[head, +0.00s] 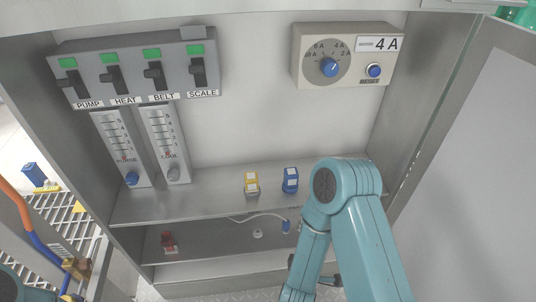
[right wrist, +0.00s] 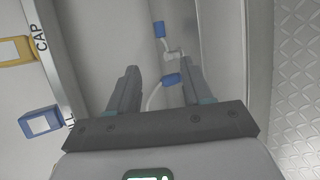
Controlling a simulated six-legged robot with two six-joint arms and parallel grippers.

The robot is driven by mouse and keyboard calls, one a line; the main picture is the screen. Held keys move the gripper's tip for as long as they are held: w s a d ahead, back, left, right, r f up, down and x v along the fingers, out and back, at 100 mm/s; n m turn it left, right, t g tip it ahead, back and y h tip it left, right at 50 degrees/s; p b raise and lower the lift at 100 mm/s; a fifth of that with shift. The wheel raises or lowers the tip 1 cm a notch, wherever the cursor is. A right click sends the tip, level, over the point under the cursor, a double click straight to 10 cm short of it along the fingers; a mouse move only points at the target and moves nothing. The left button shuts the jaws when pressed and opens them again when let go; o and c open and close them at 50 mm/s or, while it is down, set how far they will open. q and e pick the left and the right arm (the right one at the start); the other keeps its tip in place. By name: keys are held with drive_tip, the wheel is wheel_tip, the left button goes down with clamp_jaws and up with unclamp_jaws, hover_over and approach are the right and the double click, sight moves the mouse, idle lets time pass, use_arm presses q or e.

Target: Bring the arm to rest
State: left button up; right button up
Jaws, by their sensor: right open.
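My right arm (head: 345,205), teal, reaches into the open cabinet at the lower right of the head view. Its bent joint stands in front of the shelf and hides part of it. My right gripper (right wrist: 159,70) is open in the right wrist view, with no object gripped. A white cable with blue ends (right wrist: 171,80) shows beyond and between its fingers; I cannot tell the distance. In the head view the gripper is mostly hidden behind the arm. Only a teal piece of my left arm shows at the bottom left corner; its gripper is out of view.
The cabinet holds a switch panel (head: 135,70), two flow gauges (head: 165,145) and a dial box (head: 345,56). A yellow clip (head: 251,183) and blue clip (head: 290,180) sit on the shelf (head: 215,197). A red part (head: 168,243) lies below. The cabinet door (head: 475,170) stands right.

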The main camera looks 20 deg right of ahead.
drive_tip(key=s+a+f+m+g+y, duration=0.3)
drive_tip(key=a+f+m+y, duration=0.35)
drive_tip(key=a+y, duration=0.2)
drive_tip(key=s+a+f+m+g+y, duration=0.1)
drive_tip(key=s+a+m+g+y, duration=0.2)
drive_tip(key=s+a+m+g, duration=0.5)
wheel_tip(320, 180, up, 28)
drive_tip(key=s+d+t+p, duration=0.1)
drive_tip(key=t+p, duration=0.1)
drive_tip(key=p, duration=2.5)
drive_tip(key=shift+s+f+p, duration=0.25)
drive_tip(key=shift+s+p, duration=0.1)
drive_tip(key=shift+s, duration=0.05)
